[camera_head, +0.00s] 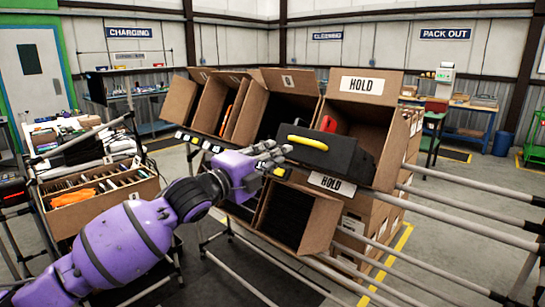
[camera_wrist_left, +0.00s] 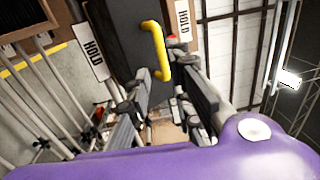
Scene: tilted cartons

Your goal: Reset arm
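My left gripper (camera_head: 276,155) is at the front of the tilted cartons, just left of a black case (camera_head: 340,160) with a yellow handle (camera_head: 308,142). In the left wrist view the fingers (camera_wrist_left: 163,82) are spread apart and nothing is clearly held between them. The yellow handle (camera_wrist_left: 156,48) shows near the fingertips there; whether they touch it I cannot tell. The black case (camera_wrist_left: 118,35) sticks out of the open carton marked HOLD (camera_head: 372,112). My right gripper is in neither view.
A lower tilted carton (camera_head: 300,215) stands open below the case. More tilted cartons (camera_head: 230,105) stand to the left. A cart with a box of files (camera_head: 100,198) is at the left. Grey rails (camera_head: 470,205) run at the right. Open floor (camera_head: 455,180) lies behind them.

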